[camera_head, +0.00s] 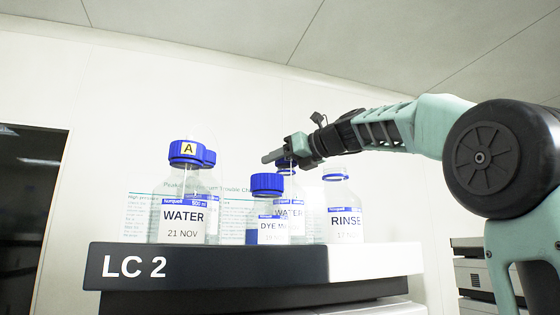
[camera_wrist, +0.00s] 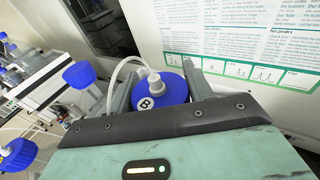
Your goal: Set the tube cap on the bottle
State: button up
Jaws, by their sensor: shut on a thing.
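My gripper (camera_head: 277,157) is at the end of my arm, which reaches in from the right over the bottles. In the wrist view its two fingers stand either side of a blue tube cap (camera_wrist: 162,93) marked B and are shut on it. A pale tube runs from the white fitting on its top. In the head view the cap (camera_head: 286,171) shows just below the fingers, directly over a clear WATER bottle (camera_head: 289,206). That bottle is partly hidden by the DYE bottle (camera_head: 268,225). I cannot tell whether the cap rests fully on the bottle's neck.
A WATER bottle (camera_head: 182,205) with blue cap A stands left, another capped bottle behind it. A RINSE bottle (camera_head: 345,215) stands right, with no blue cap visible. All stand on the LC 2 unit (camera_head: 376,258). A wall poster (camera_wrist: 240,40) is close behind.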

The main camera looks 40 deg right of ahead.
jog(key=shift+f, duration=0.5)
dwell(0.6)
jog(key=o, duration=1)
jog(key=shift+o, duration=0.2)
jog(key=b+v, duration=0.5)
jog(key=v, duration=1.2)
jog(key=shift+s, duration=0.25)
